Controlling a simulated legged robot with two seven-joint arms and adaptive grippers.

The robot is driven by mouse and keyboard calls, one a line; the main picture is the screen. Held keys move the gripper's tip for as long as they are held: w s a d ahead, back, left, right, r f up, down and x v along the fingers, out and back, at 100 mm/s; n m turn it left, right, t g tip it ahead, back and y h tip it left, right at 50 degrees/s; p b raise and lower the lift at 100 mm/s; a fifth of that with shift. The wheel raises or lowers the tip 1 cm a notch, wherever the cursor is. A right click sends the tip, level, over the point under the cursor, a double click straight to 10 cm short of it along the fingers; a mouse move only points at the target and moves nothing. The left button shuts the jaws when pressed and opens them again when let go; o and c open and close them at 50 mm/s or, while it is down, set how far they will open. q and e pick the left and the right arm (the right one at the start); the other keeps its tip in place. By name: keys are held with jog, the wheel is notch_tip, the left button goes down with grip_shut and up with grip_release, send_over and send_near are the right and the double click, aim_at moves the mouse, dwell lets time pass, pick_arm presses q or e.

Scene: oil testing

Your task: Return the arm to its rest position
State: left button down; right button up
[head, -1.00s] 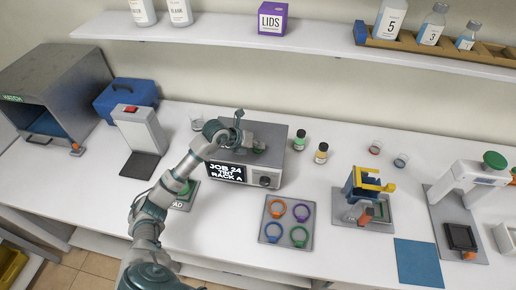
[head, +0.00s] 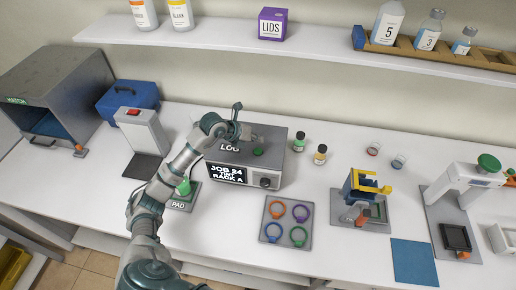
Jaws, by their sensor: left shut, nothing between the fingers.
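My left arm comes in from the lower left and bends over the grey box with a screen (head: 276,163). My left gripper (head: 237,114) is shut and empty above the back left of that box. A green item (head: 184,188) stands on the pad (head: 178,205), partly hidden by my forearm. My right gripper is not in view.
A tray with coloured rings (head: 287,236) lies right of centre. Two small vials (head: 300,140) stand right of the box. A blue and yellow device (head: 364,188), a blue mat (head: 414,262) and a white press (head: 470,182) are further right. A shelf (head: 300,48) runs along the back.

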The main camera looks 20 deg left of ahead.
pick_arm(q)
notch_tip(320, 180, up, 2)
jog(key=shift+r+p, duration=0.1)
jog(key=shift+p, duration=0.45)
jog(key=shift+a, duration=0.1)
dwell(0.3)
